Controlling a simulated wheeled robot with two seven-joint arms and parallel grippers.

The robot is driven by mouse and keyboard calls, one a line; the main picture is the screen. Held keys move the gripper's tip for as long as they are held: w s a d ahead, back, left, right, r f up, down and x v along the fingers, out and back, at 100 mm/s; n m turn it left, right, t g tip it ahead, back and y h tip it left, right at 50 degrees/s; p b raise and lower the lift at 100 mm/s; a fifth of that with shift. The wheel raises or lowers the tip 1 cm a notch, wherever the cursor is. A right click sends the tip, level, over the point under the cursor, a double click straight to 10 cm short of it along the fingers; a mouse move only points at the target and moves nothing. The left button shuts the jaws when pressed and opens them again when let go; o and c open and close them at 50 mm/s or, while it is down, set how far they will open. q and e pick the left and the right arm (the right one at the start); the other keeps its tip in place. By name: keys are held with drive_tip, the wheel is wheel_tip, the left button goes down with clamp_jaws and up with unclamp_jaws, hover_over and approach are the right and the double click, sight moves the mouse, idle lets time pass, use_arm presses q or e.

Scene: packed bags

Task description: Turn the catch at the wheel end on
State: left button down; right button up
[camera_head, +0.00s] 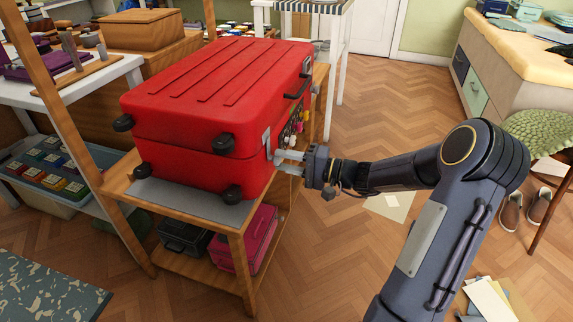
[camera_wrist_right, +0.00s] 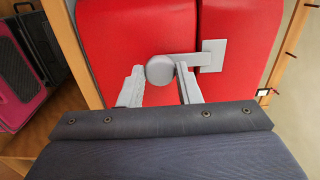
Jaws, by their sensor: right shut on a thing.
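A red suitcase (camera_head: 215,105) lies flat on a wooden stand, with black wheels (camera_head: 232,193) at its near end. The grey catch at the wheel end (camera_head: 267,143) sits on the side over the seam. In the right wrist view the catch (camera_wrist_right: 213,56) is a plate with a bar running left across the seam to a round knob (camera_wrist_right: 160,70). My right gripper (camera_head: 284,159) reaches in from the right. Its fingertips (camera_wrist_right: 160,78) are shut on the knob, one on each side. My left gripper is not in view.
A black handle (camera_head: 297,88) and hanging colored tags (camera_head: 292,127) are farther along the same side. The wooden stand (camera_head: 233,233) holds a pink case (camera_head: 246,237) and a dark case (camera_head: 184,238) below. The floor (camera_head: 345,265) right of the stand is mostly clear.

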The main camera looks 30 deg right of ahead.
idle(0.3)
drive_tip(key=o, duration=1)
drive_tip(key=shift+c, duration=0.2)
drive_tip(key=shift+s, duration=0.1)
drive_tip(key=p+v, duration=0.2)
drive_tip(key=v, duration=0.5)
drive_tip(key=shift+s+d, duration=0.25)
drive_tip(key=shift+d, duration=0.05)
drive_tip(key=shift+a, duration=0.1)
